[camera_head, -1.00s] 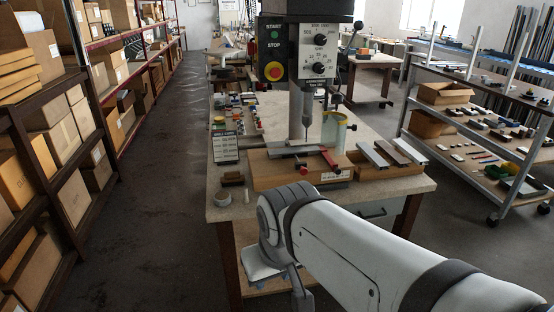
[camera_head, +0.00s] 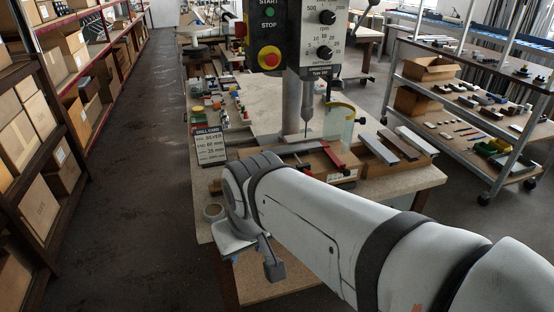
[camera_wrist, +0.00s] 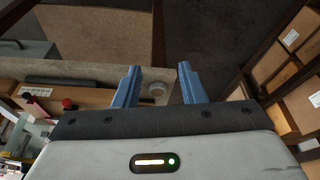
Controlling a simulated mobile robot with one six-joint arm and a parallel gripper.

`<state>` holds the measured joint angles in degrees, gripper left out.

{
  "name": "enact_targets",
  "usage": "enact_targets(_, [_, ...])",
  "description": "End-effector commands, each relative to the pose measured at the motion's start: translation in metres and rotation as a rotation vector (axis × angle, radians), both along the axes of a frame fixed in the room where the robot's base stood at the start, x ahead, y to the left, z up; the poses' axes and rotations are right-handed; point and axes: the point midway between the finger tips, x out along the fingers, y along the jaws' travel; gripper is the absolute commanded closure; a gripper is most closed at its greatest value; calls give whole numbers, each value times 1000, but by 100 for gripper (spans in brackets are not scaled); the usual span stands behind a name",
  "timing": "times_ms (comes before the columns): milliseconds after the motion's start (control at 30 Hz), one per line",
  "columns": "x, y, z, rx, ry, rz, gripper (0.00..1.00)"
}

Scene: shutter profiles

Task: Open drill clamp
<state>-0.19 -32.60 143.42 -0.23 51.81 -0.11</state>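The drill clamp (camera_head: 333,156) shows as a red lever on the wooden drilling fixture (camera_head: 318,173), below the drill bit (camera_head: 307,128). Whether it is open or shut is too small to tell. In the wrist view a red knob (camera_wrist: 67,104) shows at the left, on the wooden fixture. My gripper (camera_wrist: 159,72) has its two blue fingers apart with nothing between them. It points over the table's edge, to the right of the red knob and clear of it.
The drill press (camera_head: 298,40) stands over the fixture. Several profiles (camera_head: 400,145) lie right of it. A drill card (camera_head: 210,145) reads rail silver. A tape roll (camera_head: 213,212) lies near the table's front left corner. A shelf rack stands left, a trolley (camera_head: 480,100) right.

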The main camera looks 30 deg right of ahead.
Motion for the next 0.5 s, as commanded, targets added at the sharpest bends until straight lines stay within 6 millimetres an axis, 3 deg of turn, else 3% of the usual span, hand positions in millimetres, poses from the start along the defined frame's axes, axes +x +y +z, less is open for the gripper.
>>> enact_targets(133, [11,-7,-7,-11,-26,-22,51])
enact_targets(267, [51,-39,-27,-55,-130,-82,50])
enact_targets(500, [155,-147,-73,-182,-474,-232,50])
